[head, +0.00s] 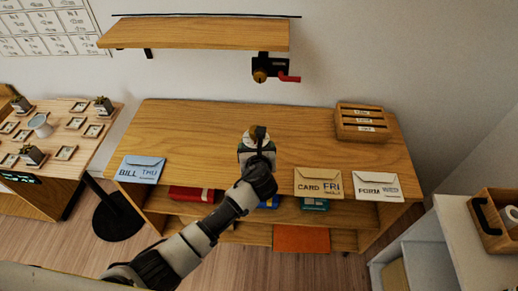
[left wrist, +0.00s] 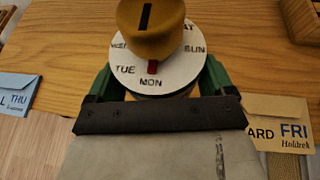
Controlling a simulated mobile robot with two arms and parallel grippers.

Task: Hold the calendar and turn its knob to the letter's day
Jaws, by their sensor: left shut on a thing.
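The calendar (head: 250,134) stands on the wooden desk. In the left wrist view its round white dial (left wrist: 187,66) carries day names, with TUE, MON and SUN readable, and a domed yellow knob (left wrist: 150,30) with a dark slot sits on top. A red mark below the knob lies just above MON. My left gripper (head: 257,150) is shut on the calendar's body, its green fingers on either side below the dial. Along the desk's front lie a blue letter BILL THU (head: 141,170), a cream letter CARD FRI (head: 318,183) and a white letter FORM WED (head: 377,186). My right gripper is out of view.
A wooden slotted box (head: 362,122) stands at the desk's back right. A wall shelf (head: 195,34) hangs above, with a black device with a red handle (head: 270,68) under its right end. A side table (head: 90,140) with small items is at left. The desk's back left is clear.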

